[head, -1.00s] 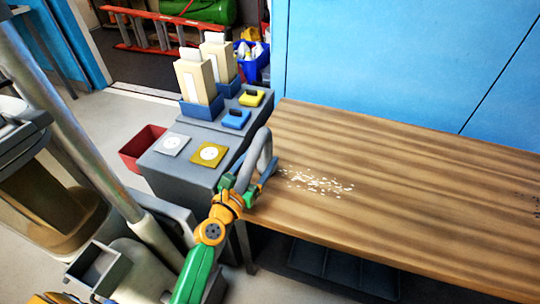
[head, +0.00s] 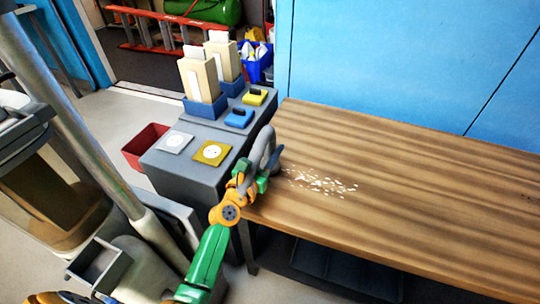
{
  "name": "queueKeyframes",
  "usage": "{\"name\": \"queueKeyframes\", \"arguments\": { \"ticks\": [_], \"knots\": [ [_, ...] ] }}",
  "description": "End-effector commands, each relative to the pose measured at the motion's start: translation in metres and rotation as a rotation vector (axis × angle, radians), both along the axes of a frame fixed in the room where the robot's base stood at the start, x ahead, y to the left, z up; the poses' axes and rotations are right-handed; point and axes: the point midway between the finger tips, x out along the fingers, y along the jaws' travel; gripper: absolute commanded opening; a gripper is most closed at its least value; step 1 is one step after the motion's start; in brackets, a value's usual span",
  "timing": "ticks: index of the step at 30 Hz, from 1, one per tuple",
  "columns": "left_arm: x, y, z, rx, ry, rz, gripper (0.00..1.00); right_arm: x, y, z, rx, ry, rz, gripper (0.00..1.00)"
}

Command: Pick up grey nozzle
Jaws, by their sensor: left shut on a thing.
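The grey nozzle (head: 264,149) is a curved tube with a flared blue-grey end at the left edge of the wooden table, near the grey cabinet. My left gripper (head: 257,180), with green fingers and an orange wrist, is shut on the nozzle and partly hides its lower part. I cannot tell whether the nozzle touches the tabletop. My right gripper is not in view.
White flecks (head: 320,184) lie on the wooden table (head: 420,200), otherwise mostly clear. The grey cabinet (head: 200,178) carries white and yellow square plates, blue and yellow blocks, and boxes in blue holders.

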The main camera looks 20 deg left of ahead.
Motion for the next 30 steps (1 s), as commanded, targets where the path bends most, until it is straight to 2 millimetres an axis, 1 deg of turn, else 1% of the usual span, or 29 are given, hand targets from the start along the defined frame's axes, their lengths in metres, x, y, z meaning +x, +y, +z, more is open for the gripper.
{"name": "queueKeyframes", "arguments": {
  "ticks": [2, 4, 8, 11, 12, 15, 16, 18, 22, 24, 26, 29, 30],
  "knots": [
    [0.000, 0.000, 0.003, 0.000, -0.001, 0.000, 0.00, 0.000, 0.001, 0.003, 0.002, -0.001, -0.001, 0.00],
    [0.000, 0.000, 0.011, -0.001, -0.002, 0.001, 0.00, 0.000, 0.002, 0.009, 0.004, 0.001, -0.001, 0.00],
    [0.000, 0.000, 0.038, -0.002, -0.003, 0.001, 0.00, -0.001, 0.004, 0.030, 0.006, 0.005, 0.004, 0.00],
    [-0.017, 0.007, 0.064, -0.002, -0.002, 0.003, 0.00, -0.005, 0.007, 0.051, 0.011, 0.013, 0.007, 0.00],
    [-0.026, 0.010, 0.076, -0.001, -0.002, 0.003, 0.00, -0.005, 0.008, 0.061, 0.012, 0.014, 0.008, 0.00],
    [-0.049, 0.020, 0.105, 0.001, -0.001, 0.003, 0.00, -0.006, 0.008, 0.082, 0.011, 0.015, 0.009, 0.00],
    [-0.058, 0.023, 0.104, 0.002, 0.002, 0.004, 0.00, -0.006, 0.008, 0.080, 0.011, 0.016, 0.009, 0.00],
    [-0.080, 0.032, 0.109, 0.004, 0.004, 0.003, 0.00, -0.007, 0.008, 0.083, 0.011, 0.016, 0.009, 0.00],
    [-0.109, 0.043, 0.121, 0.003, 0.004, 0.001, 0.00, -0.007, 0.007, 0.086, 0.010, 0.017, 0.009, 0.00],
    [-0.120, 0.047, 0.125, 0.002, 0.002, 0.001, 0.00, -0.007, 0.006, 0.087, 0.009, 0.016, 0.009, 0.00],
    [-0.125, 0.049, 0.129, 0.001, 0.001, 0.001, 0.00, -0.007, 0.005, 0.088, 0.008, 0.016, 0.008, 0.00],
    [-0.130, 0.051, 0.139, 0.000, 0.000, 0.000, 0.00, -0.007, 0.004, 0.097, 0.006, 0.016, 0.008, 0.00],
    [-0.131, 0.051, 0.144, 0.000, 0.000, -0.001, 0.00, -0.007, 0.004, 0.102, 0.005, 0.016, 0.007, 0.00]
  ]
}}
